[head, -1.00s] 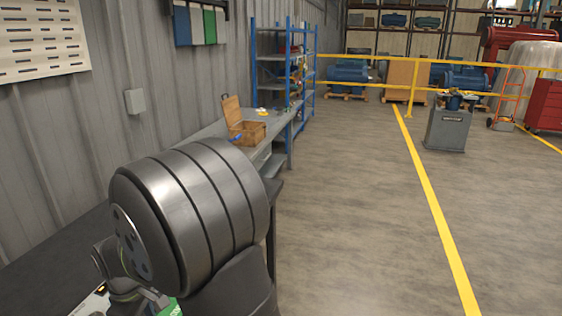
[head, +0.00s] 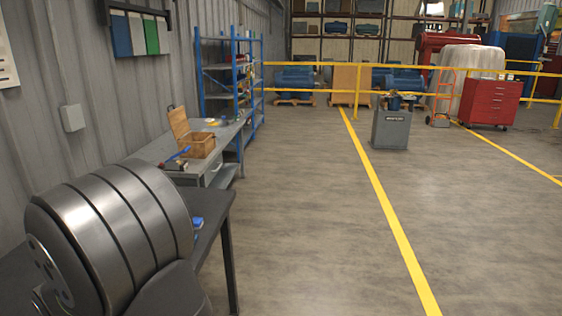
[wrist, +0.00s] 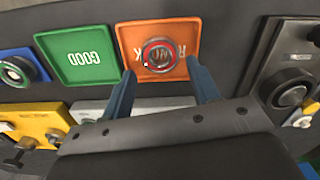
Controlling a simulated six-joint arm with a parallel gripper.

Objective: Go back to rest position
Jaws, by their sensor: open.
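My gripper (wrist: 162,78) shows in the wrist view with its two blue-grey fingers apart and nothing between them. Its fingertips are over the near edge of an orange tray (wrist: 187,32), whose lettering is partly covered. A round metal ring with a red edge (wrist: 159,54) appears to lie in that tray, just beyond the fingertips. I cannot tell the height of the fingers above the tray. In the head view my gripper is out of sight, and a large grey part of my arm fills the lower left.
A green tray (wrist: 82,55) marked GOOD and a blue tray (wrist: 17,70) holding a round part are at left. A grey fixture (wrist: 288,75) stands at right, a yellow block (wrist: 35,122) at lower left.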

